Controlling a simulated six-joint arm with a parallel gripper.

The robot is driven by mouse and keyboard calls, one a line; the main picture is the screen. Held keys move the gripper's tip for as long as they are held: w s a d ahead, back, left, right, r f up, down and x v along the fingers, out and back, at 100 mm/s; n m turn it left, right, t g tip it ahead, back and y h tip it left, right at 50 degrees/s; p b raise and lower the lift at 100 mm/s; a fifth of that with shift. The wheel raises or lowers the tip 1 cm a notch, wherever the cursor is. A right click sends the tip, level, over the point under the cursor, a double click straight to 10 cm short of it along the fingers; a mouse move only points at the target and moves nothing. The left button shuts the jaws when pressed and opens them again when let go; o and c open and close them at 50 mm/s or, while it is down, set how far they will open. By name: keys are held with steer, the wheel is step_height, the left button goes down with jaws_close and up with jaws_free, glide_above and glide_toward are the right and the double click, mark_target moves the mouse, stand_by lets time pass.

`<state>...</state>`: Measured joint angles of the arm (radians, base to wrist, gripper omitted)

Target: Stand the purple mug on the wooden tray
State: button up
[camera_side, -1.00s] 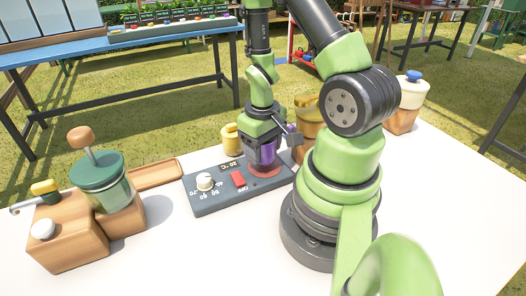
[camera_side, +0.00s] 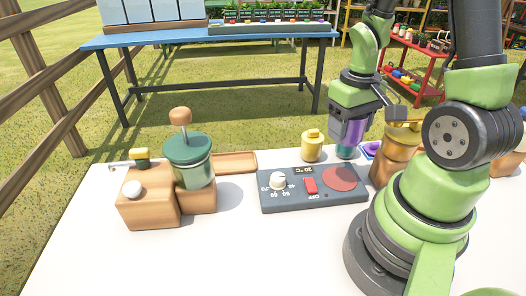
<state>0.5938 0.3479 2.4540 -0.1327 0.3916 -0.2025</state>
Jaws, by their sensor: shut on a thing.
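The purple mug (camera_side: 351,134) is between the fingers of my gripper (camera_side: 350,126), which is shut on it. The fingers cover part of the mug. It appears above the red round pad, toward the back edge of the table. The wooden tray (camera_side: 240,156) is a low, empty-looking board at the back of the white table, left of the mug. The green-lidded jar partly hides its left end.
A hot plate (camera_side: 271,203) with a red pad (camera_side: 340,179) lies in front. A yellow canister (camera_side: 312,146) stands between tray and gripper. A green-lidded jar (camera_side: 188,160) stands by the tray. A teal object (camera_side: 345,152) and a purple item (camera_side: 370,150) are near the gripper.

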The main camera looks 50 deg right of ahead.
steer(key=w+a+n, duration=0.1)
steer(key=w+n, duration=0.1)
steer(key=w, duration=1.1)
steer(key=n, duration=0.1)
glide_above(233, 162)
steer(key=shift+t, duration=0.3)
step_height(233, 162, down, 7)
steer(key=shift+s+f, duration=0.1)
steer(key=shift+f, duration=2.4)
steer(key=shift+f, duration=0.15)
steer(key=o, duration=1)
